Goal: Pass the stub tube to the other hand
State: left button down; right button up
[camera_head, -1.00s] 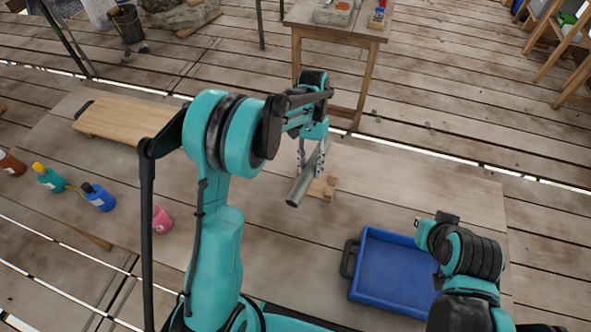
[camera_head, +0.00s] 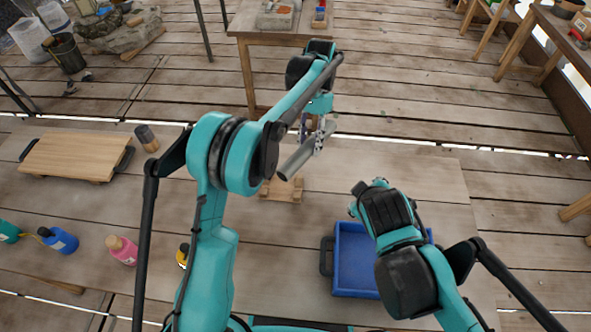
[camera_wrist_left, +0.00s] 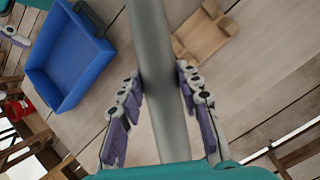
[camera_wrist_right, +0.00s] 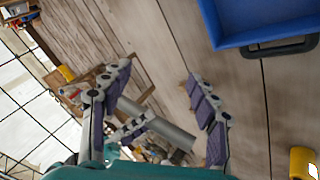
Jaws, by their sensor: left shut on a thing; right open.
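The stub tube (camera_head: 297,160) is a grey metal cylinder, held tilted above the table. My left gripper (camera_head: 317,137) is shut on it; in the left wrist view the tube (camera_wrist_left: 152,45) runs between the two fingers (camera_wrist_left: 160,92). My right gripper is open and empty; in the right wrist view its fingers (camera_wrist_right: 155,105) stand wide apart, with the tube (camera_wrist_right: 165,127) showing between and beyond them. I cannot tell the exact gap. In the head view the right arm hides most of the right gripper.
A wooden rest (camera_head: 283,189) lies empty on the table below the tube. A blue tray (camera_head: 345,262) stands to its right, partly behind my right arm. A wooden board (camera_head: 75,156) and several bottles, one pink (camera_head: 122,251), are at the left.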

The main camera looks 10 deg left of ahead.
jog(key=w+a+r+n+t, duration=0.1)
jog(key=w+a+n+t, duration=0.15)
jog(key=a+n, duration=0.7)
jog(key=n, duration=0.8)
send_near(298, 161)
jog(key=shift+t, duration=0.45)
jog(key=x, duration=1.1)
jog(key=shift+d+f, duration=0.1)
jog(key=shift+f, duration=0.45)
grip_shut()
pick_arm(q)
jog(key=c, duration=1)
grip_release()
jog(key=shift+o, duration=0.2)
